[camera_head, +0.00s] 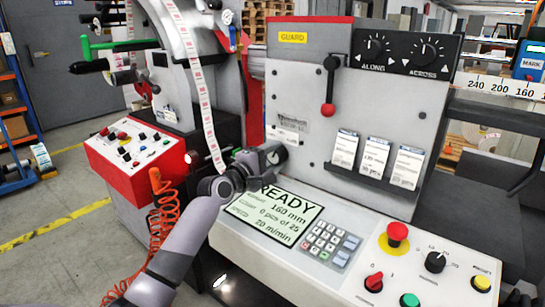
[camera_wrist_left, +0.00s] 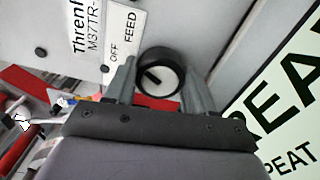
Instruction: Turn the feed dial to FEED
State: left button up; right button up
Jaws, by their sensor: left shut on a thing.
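The feed dial (camera_wrist_left: 160,76) shows in the left wrist view as a round knob with a black rim, a pale face and a short dark pointer mark. The mark slants to the upper left, roughly towards the word OFF on the label plate (camera_wrist_left: 121,42), which also reads FEED. My left gripper (camera_wrist_left: 160,92) has one finger on each side of the dial and is shut on it. In the head view my left gripper (camera_head: 271,154) is at the lower left of the grey machine front and hides the dial. My right gripper is not in view.
The READY display (camera_head: 270,212) lies just below my left gripper, with a keypad (camera_head: 331,242) to its right. A red emergency button (camera_head: 397,232) stands further right. A red-edged control box (camera_head: 135,155), an orange coiled cord (camera_head: 165,205) and a hanging label strip (camera_head: 207,110) are at left.

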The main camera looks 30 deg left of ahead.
pick_arm(q)
jog(key=shift+m, duration=1.2)
jog(key=o, duration=1)
jog(key=shift+o, duration=0.2)
jog(key=shift+s+a, duration=0.15)
jog(key=shift+s, duration=1.65)
jog(key=shift+s+a, duration=0.1)
jog(key=shift+s, duration=1.65)
